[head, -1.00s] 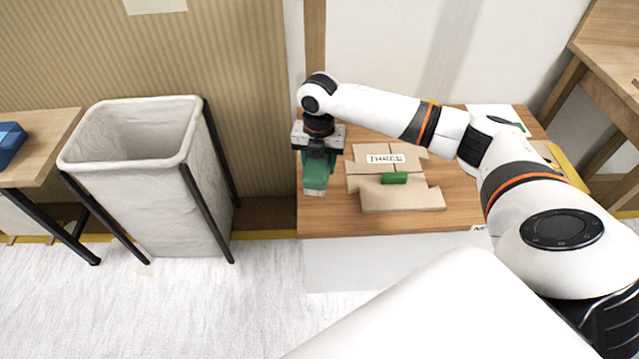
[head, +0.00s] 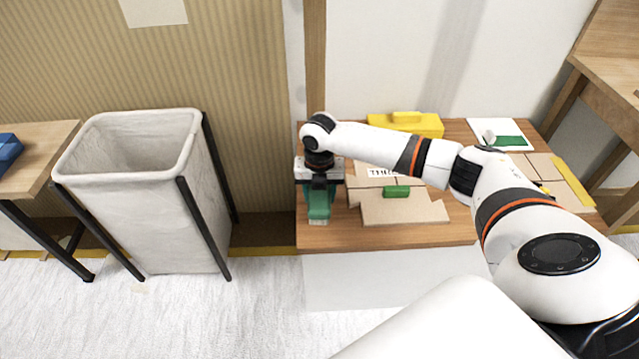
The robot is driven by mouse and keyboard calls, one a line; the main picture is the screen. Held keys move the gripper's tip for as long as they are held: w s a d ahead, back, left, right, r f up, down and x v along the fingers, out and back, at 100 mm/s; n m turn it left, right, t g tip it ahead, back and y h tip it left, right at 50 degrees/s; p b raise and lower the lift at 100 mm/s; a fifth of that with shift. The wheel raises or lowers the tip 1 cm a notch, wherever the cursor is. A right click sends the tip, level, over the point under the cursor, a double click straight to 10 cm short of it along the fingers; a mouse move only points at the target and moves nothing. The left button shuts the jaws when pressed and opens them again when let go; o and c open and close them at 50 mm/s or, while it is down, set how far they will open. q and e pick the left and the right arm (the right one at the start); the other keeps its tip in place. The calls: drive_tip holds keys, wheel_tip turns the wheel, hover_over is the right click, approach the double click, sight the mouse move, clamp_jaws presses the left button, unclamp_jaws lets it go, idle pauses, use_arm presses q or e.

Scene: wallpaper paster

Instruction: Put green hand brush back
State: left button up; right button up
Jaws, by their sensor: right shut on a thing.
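My right gripper (head: 319,184) is at the left end of the wooden table in the head view, pointing down. It is shut on the green hand brush (head: 319,206), whose pale bristle end (head: 318,221) faces the front. The brush is close over the table's left front part; I cannot tell if it touches the top. The wooden table (head: 400,234) carries a brown cardboard layout (head: 420,212) with a label, partly hidden by my right arm. My left gripper is not in view.
A small green block (head: 396,191) lies on the cardboard. A yellow box (head: 408,124) stands at the back. A white sheet with a green patch (head: 505,140) lies at the back right. A white-lined bin (head: 150,215) stands left of the table, with floor between.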

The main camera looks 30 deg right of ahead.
drive_tip(key=shift+f, duration=1.2)
drive_tip(key=shift+f, duration=0.2)
drive_tip(key=o, duration=1)
